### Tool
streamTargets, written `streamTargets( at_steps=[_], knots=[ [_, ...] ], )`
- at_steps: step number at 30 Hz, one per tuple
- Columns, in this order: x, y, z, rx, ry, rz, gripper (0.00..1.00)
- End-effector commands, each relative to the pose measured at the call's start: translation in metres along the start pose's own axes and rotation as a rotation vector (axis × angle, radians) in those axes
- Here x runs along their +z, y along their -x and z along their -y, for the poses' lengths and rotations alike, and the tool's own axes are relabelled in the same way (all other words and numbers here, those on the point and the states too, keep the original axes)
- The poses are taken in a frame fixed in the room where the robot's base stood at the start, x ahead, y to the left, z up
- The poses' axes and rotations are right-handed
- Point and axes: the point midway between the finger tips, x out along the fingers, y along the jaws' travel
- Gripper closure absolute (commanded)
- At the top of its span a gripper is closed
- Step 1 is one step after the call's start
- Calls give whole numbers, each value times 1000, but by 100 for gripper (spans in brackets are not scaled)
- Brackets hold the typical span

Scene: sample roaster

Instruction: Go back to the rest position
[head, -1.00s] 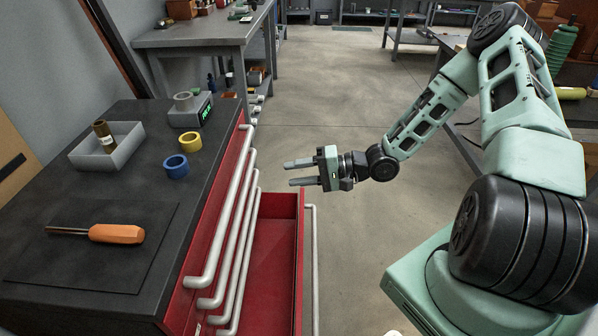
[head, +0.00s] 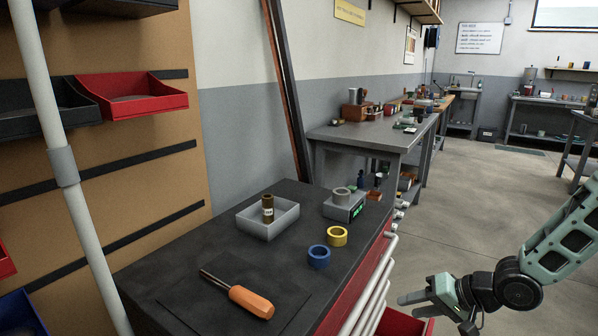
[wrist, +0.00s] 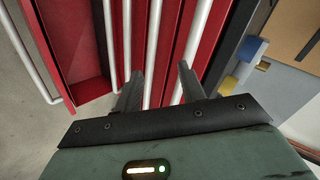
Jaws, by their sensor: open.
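My gripper (head: 420,297) is at the lower right of the head view, to the right of the red drawer cabinet (head: 352,303). In the wrist view my gripper (wrist: 160,88) shows two fingers apart with nothing between them. Beyond the fingers are the cabinet's red drawer fronts and pale bar handles (wrist: 154,50). An open red drawer (wrist: 75,40) shows at the left of the wrist view. I cannot tell from these frames whether the fingers touch a handle.
On the black cabinet top are an orange-handled screwdriver (head: 250,301), a grey tray (head: 283,221) holding a brown cylinder (head: 267,209), a blue ring (head: 319,257), a yellow ring (head: 337,236) and a scale (head: 345,207). A grey workbench (head: 365,137) stands behind. The floor at right is clear.

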Motion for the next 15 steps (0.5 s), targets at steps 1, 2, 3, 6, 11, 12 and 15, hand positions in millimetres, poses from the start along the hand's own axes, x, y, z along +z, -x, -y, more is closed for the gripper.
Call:
streamTargets(
  at_steps=[1,2,3,6,11,12,15],
  knots=[
    [4,-1,15,81,85,26,60],
    [8,0,20,132,127,42,60],
    [13,2,29,194,185,62,60],
    [29,11,53,335,319,118,60],
    [68,38,97,507,505,225,60],
    [80,46,108,537,545,254,60],
    [114,67,133,587,629,332,60]
  ],
)
